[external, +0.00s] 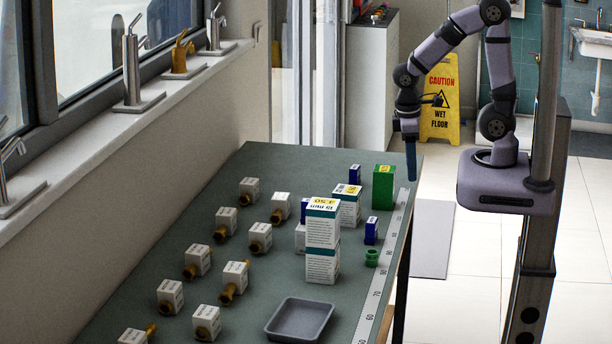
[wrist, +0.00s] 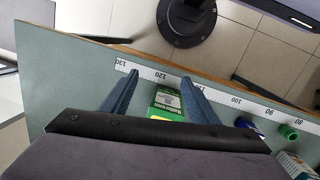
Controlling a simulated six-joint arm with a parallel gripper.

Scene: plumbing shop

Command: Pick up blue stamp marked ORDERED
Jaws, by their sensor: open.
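No lettering reading ORDERED can be made out. Small blue upright blocks stand on the bench: one (external: 355,174) at the back beside the green box, one (external: 371,230) near the ruler, and one (external: 304,211) partly hidden behind the white cartons. Which of them is the stamp, if any, I cannot tell. The block near the ruler seems to show in the wrist view (wrist: 247,125), partly cut off by my gripper body. My gripper (external: 411,178) is open and empty, pointing down near the bench's far right corner. Its blue fingers (wrist: 160,84) frame the green box in the wrist view.
The green box (external: 384,187) stands closest to my gripper. A green ring (external: 372,258), white-teal cartons (external: 322,252) and a grey tray (external: 300,319) lie along the right side. Several white boxes with brass fittings (external: 198,260) fill the left. A ruler strip (external: 386,262) lines the right edge.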

